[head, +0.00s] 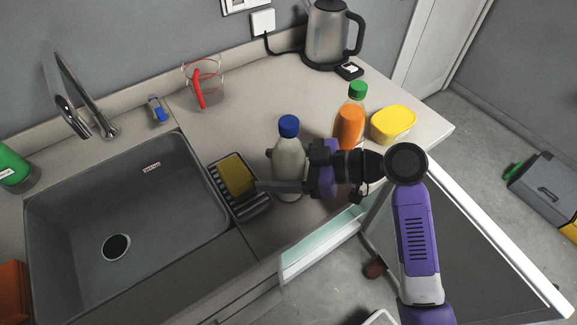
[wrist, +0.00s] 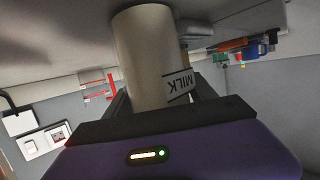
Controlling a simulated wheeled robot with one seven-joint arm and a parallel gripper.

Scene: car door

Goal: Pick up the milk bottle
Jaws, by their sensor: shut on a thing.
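The milk bottle (head: 289,158) is off-white with a blue cap and stands upright on the counter, right of the sink. In the wrist view its pale body (wrist: 146,60) fills the middle, with a "MILK" label at its side. My gripper (head: 284,171) reaches in from the right and is shut on the bottle, one finger in front of it and the other mostly hidden behind. The bottle's base looks to be at counter level; I cannot tell whether it is touching.
A dish rack with a yellow sponge (head: 236,175) is close left of the bottle, beside the sink (head: 60,225). An orange juice bottle (head: 351,120) and a yellow tub (head: 393,123) stand behind my gripper.

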